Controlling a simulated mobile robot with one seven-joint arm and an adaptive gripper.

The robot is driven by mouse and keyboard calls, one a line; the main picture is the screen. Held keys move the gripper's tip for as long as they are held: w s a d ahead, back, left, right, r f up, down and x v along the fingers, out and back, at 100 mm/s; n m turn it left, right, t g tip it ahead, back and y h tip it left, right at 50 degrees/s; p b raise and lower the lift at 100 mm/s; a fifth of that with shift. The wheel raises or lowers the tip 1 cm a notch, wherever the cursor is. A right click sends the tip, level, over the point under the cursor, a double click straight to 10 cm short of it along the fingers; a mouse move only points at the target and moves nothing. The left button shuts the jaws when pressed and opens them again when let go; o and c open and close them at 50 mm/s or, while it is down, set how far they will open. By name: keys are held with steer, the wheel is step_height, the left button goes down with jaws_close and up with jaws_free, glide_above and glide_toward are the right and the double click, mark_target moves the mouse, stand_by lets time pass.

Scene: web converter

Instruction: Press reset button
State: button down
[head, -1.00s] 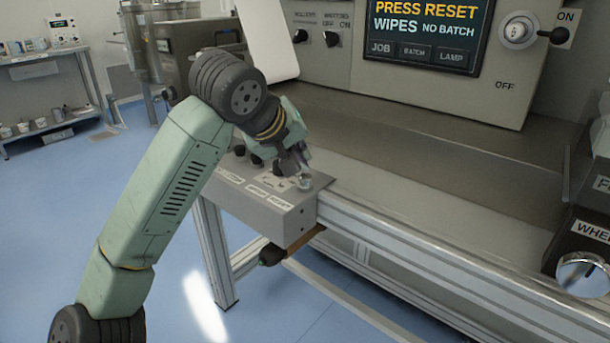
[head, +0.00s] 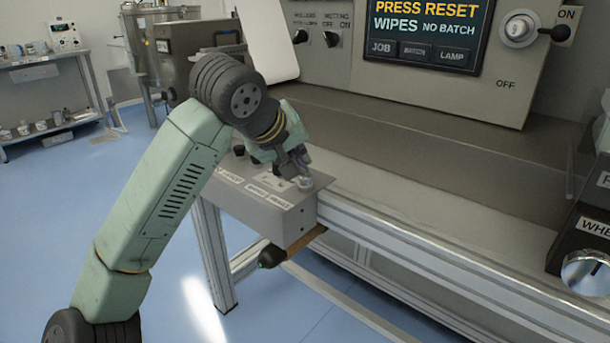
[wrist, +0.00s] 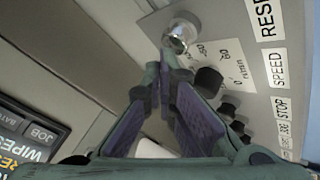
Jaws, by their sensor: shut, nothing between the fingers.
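The reset button (head: 305,182) is a round silver knob at the near right end of the grey control box (head: 240,195), by a RESET label (head: 279,202). In the wrist view the button (wrist: 181,32) is at the top, with a partly cut-off label (wrist: 266,18) beside it. My gripper (head: 300,168) is just above and beside the button in the head view. In the wrist view my gripper's (wrist: 168,68) fingertips meet at the button's lower edge, closed and empty. Whether they touch it I cannot tell.
The screen (head: 425,35) reads "PRESS RESET, WIPES NO BATCH". Black knobs (wrist: 208,80) and the speed dial stand beside the button in the wrist view. A metal rail (head: 420,240) runs right from the box. A dark handle (head: 271,257) hangs below.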

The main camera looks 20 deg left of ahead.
steer(key=shift+f+b, duration=0.6)
stand_by(0.3)
steer(key=shift+r, duration=0.1)
steer(key=shift+r+p, duration=0.6)
steer(key=shift+r, duration=0.35)
steer(key=shift+r+p, duration=1.55)
steer(key=shift+r, duration=1)
steer(key=shift+d, duration=0.1)
